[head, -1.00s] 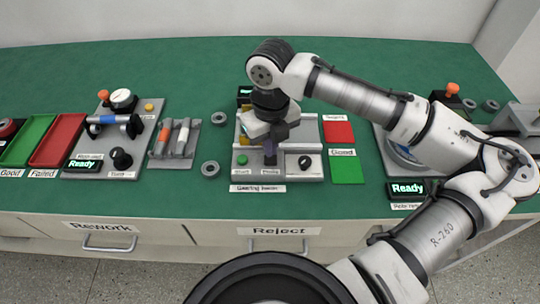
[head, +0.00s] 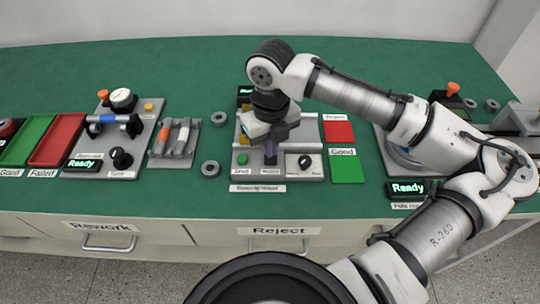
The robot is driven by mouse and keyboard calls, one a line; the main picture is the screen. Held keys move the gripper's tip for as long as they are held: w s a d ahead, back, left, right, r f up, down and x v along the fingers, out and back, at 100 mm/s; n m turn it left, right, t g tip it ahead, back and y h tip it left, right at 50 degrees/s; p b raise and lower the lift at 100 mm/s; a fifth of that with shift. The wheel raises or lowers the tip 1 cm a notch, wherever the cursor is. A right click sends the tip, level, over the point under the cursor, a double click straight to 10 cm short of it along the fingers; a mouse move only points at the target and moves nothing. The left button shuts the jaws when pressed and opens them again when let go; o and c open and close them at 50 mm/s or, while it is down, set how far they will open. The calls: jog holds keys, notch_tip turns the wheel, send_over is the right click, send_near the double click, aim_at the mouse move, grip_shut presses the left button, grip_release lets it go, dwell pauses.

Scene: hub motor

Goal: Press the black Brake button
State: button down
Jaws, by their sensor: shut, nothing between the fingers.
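The central station (head: 316,124) is a light grey plate on the green bench. At its front is a green button (head: 242,159) at left, with a small label below it. To its right is a second label (head: 270,171), too blurred to read surely. The black Brake button appears to be just above that label, mostly hidden by my gripper. My gripper (head: 269,153) points down over this spot, shut and empty. Its tips are at or just above the button; I cannot tell whether they touch.
A black knob (head: 305,161) sits right of my gripper on the same plate. Red (head: 338,132) and green (head: 347,169) pads lie to the right. A grey ring (head: 210,169) lies on the bench at left. The rework station (head: 143,150) stands farther left.

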jog(key=shift+f+b, duration=0.5)
jog(key=shift+f, duration=0.4)
notch_tip(320, 180, up, 14)
jog(key=p, duration=1.2)
